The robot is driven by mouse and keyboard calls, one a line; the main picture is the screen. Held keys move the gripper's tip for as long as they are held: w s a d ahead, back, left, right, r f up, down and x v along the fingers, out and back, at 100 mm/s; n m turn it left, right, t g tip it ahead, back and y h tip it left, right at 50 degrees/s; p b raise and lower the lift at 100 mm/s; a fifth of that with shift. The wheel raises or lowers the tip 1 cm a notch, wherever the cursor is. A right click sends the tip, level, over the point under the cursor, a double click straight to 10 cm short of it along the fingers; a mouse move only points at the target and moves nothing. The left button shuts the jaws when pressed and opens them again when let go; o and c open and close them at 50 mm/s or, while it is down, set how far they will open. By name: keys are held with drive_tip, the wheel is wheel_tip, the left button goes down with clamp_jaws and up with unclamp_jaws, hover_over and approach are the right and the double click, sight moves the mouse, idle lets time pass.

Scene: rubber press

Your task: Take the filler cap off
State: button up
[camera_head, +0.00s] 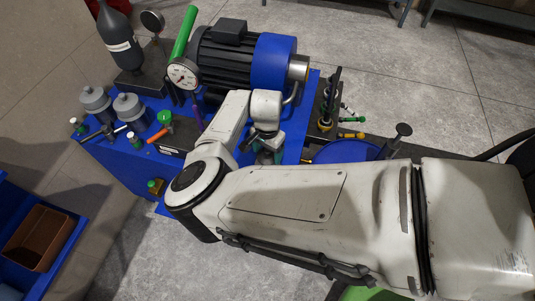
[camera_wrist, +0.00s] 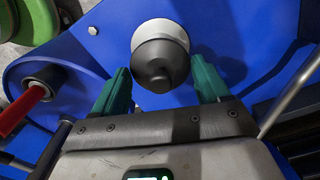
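A dark grey round cap (camera_wrist: 160,64) with a raised middle sits on a pale round collar on a blue surface; it shows in the wrist view and looks like the filler cap. My gripper (camera_wrist: 160,76) has two green fingers, spread apart on the left and right of the cap, with a gap on each side. Nothing is held. In the head view my gripper (camera_head: 268,150) points down over the blue power unit (camera_head: 140,178), in front of the motor. My arm hides the cap there.
The black motor (camera_head: 225,60) with a blue end stands behind my gripper. A gauge (camera_head: 182,75), a green handle (camera_head: 184,32) and two grey domed canisters (camera_head: 130,107) stand left. Valves with yellow and green knobs (camera_head: 351,135) stand right. A red handle (camera_wrist: 22,110) shows in the wrist view.

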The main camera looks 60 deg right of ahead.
drive_tip(key=c, duration=0.3)
drive_tip(key=shift+r, duration=0.1)
drive_tip(key=shift+r, duration=0.55)
drive_tip(key=s+r, duration=0.4)
drive_tip(key=s+r+b, duration=0.1)
drive_tip(key=s+r, duration=0.2)
drive_tip(key=s, duration=0.2)
drive_tip(key=s+r+b, duration=0.1)
drive_tip(key=s+r, duration=0.3)
drive_tip(key=s, duration=0.1)
drive_tip(key=shift+a+r, duration=0.3)
drive_tip(key=shift+r, duration=0.05)
